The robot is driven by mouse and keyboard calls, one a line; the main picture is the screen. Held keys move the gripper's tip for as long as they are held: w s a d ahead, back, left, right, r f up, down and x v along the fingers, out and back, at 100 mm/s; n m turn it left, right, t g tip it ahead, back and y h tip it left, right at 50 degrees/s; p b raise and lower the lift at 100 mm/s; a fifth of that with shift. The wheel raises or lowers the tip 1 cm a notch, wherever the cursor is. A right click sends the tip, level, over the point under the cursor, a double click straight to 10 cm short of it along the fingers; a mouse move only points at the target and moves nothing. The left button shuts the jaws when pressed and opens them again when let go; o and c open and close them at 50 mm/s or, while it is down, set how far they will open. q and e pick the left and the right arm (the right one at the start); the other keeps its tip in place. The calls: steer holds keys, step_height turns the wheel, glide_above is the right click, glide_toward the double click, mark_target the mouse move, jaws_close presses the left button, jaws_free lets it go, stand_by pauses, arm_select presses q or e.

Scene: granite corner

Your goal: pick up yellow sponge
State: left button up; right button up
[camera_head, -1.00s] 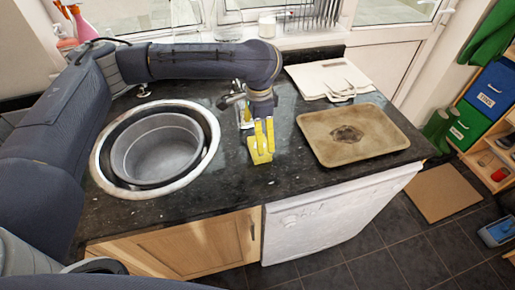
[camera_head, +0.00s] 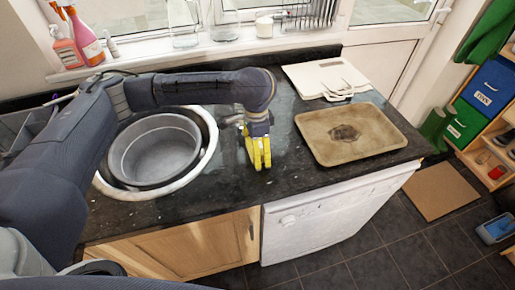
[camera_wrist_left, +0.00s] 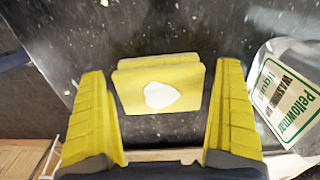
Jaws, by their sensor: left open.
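The yellow sponge (camera_wrist_left: 160,84) lies on the dark granite worktop in the left wrist view, with a white patch on its face. My left gripper (camera_wrist_left: 165,115) is open, with one yellow finger on each side of the sponge and gaps showing between. The fingertips reach about level with the sponge, and I cannot tell how far above the worktop they are. In the head view my left gripper (camera_head: 258,158) points down at the worktop between sink and tray, and its fingers mostly hide the sponge. My right gripper does not show.
A washing-up liquid bottle (camera_wrist_left: 290,95) stands close to the right finger in the wrist view. A round metal basin (camera_head: 155,150) sits in the sink to the left. A brown tray (camera_head: 390,146) and white chopping boards (camera_head: 310,78) lie to the right.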

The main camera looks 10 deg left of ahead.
arm_select(q)
steer(key=shift+c, duration=0.2)
steer(key=c, duration=0.9)
steer(key=shift+c, duration=0.5)
steer(key=shift+r, duration=0.2)
step_height(320, 180, up, 20)
steer(key=shift+f, duration=0.15)
